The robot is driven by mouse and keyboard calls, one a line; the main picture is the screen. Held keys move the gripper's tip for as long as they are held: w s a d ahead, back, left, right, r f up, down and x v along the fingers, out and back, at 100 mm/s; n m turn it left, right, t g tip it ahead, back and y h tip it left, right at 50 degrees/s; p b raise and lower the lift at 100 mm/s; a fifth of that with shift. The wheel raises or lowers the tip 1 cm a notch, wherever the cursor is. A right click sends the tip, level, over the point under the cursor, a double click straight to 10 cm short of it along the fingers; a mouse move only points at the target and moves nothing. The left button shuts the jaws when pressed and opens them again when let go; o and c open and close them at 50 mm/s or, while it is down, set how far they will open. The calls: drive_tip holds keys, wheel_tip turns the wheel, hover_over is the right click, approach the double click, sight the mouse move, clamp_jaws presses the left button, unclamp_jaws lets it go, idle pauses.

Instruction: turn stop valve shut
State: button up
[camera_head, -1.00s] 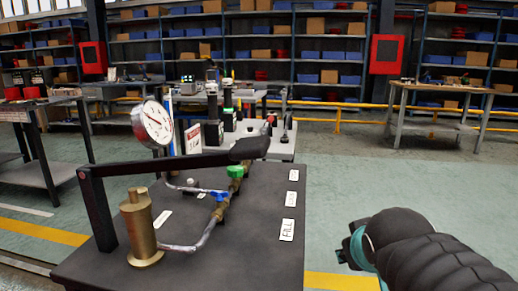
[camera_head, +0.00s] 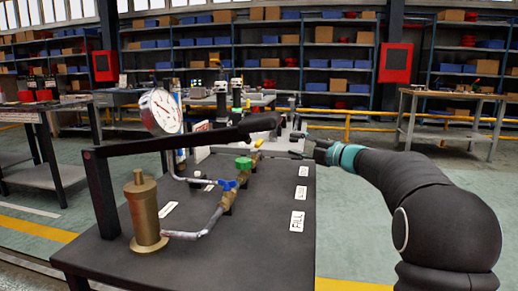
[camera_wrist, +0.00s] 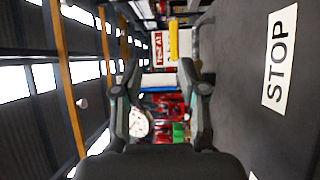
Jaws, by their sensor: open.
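On the dark bench top (camera_head: 260,240), a pipe line carries a blue-handled valve (camera_head: 228,185) and, behind it, a green-handled valve (camera_head: 243,163). I cannot tell which of them is the stop valve. A STOP label (camera_wrist: 279,58) lies on the dark surface at the right of the wrist view. My gripper (camera_head: 297,153) is over the far right part of the bench, right of the green valve and apart from it. In the wrist view, the two fingers of my gripper (camera_wrist: 160,68) are spread with nothing held between them.
A black lever arm (camera_head: 185,140) spans above the pipes from its post. A brass cylinder (camera_head: 145,212) stands at the front left and a round gauge (camera_head: 160,111) behind. A FILL label (camera_head: 297,221) lies on the clear right side. A table (camera_head: 455,97) stands at the back right.

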sight(262, 144)
drive_tip(key=shift+w+a+f+n+g+y, duration=0.1)
drive_tip(key=shift+a+f+n+g+y, duration=0.1)
drive_tip(key=shift+f+n+g, duration=0.25)
drive_tip(key=shift+a+f+n+g+y, duration=0.1)
drive_tip(key=shift+f+n+g+y, duration=0.15)
drive_tip(key=shift+f, duration=0.3)
drive_tip(key=shift+w+a, duration=0.1)
drive_tip(key=shift+a, duration=0.1)
drive_tip(key=p+x, duration=0.1)
drive_tip(key=x, duration=1.2)
drive_tip(key=shift+a, duration=0.1)
clamp_jaws()
